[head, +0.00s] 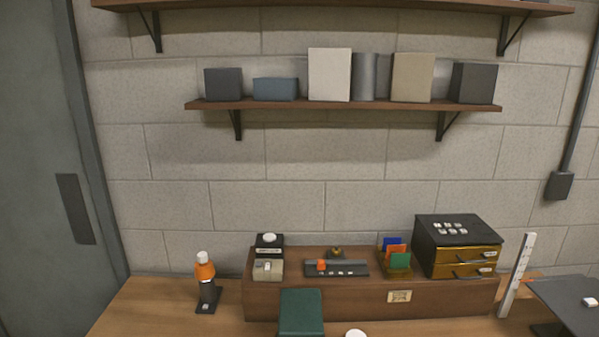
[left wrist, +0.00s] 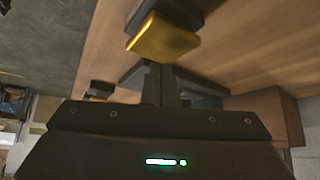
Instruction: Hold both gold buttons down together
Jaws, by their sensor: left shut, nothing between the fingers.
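In the left wrist view a gold block (left wrist: 163,38), which looks like one of the gold buttons, sits on a dark base over the wooden surface. My left gripper (left wrist: 163,70) is shut and empty, with its fingertips close to the near edge of the gold block. I cannot tell whether they touch. In the head view neither gripper shows, and I cannot clearly pick out the gold buttons there.
A long wooden riser (head: 345,300) on the table carries a black cabinet (head: 453,232) with gold drawer fronts, a slider panel (head: 345,269) and coloured cards (head: 399,259). An orange and white lamp-like object (head: 205,270) stands left. A green block (head: 301,313) stands in front of the riser.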

